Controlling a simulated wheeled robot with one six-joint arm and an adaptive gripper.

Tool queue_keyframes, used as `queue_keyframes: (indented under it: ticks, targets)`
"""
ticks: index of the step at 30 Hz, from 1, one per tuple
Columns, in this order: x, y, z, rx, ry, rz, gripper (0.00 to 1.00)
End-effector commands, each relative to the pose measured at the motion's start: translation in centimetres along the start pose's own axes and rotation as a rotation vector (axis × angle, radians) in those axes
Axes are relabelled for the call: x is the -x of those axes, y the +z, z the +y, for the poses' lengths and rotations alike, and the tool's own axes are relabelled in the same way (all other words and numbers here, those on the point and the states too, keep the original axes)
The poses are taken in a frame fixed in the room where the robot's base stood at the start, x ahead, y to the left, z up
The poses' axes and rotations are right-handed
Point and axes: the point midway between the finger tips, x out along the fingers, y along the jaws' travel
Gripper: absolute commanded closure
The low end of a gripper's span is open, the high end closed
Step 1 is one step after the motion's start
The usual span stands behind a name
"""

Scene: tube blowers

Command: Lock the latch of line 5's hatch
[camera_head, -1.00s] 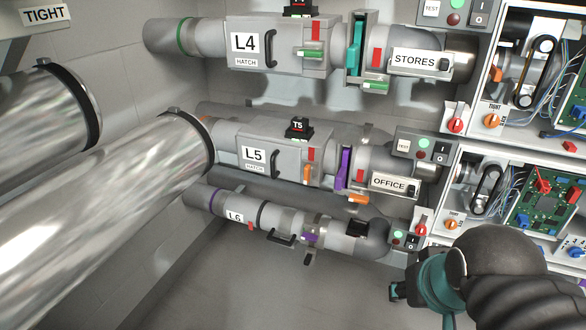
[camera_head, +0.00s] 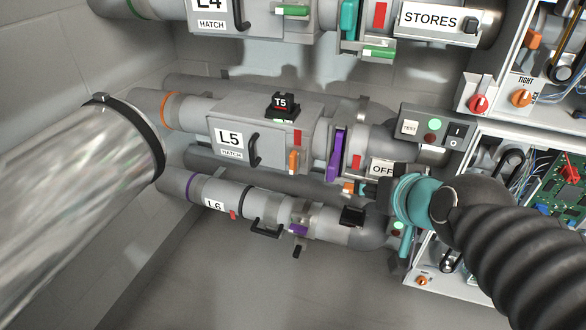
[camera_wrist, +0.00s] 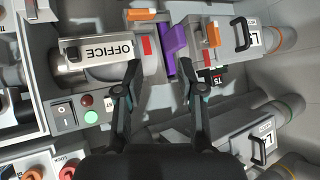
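Line 5's hatch (camera_head: 265,112) is a grey box on the pipe with an L5 label (camera_head: 229,138) and a black handle (camera_head: 253,149). Its orange latch (camera_head: 293,161) points up and down, below a red tab (camera_head: 297,138). In the wrist view the orange latch (camera_wrist: 213,35) is at the upper right, beside the hatch handle (camera_wrist: 240,34). My gripper (camera_wrist: 160,72) is open and empty, with its fingers apart in front of the pipe between the OFFICE label and the purple slide (camera_wrist: 175,48). In the head view its fingers are largely hidden near the OFFICE label.
A black T5 box (camera_head: 284,105) sits on top. Line 4 runs above, line 6 (camera_head: 255,205) below. A switch box (camera_head: 432,130) and open cabinets stand right.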

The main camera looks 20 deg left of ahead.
Motion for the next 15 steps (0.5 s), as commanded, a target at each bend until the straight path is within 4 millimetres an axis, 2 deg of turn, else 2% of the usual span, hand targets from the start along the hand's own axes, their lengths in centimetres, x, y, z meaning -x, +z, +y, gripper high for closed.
queue_keyframes:
  ticks: [1,3,8,12,15]
  targets:
    - [-1.9,-0.6,-2.0,0.009,-0.045,0.055,0.61]
    - [-3.6,-2.1,-4.3,0.009,-0.086,0.141,0.61]
    - [-6.6,-4.3,-9.2,-0.014,-0.129,0.321,0.61]
    - [-8.7,-4.5,-12.4,-0.044,-0.095,0.445,0.61]
    - [-9.8,-3.7,-14.2,-0.057,-0.035,0.516,0.61]
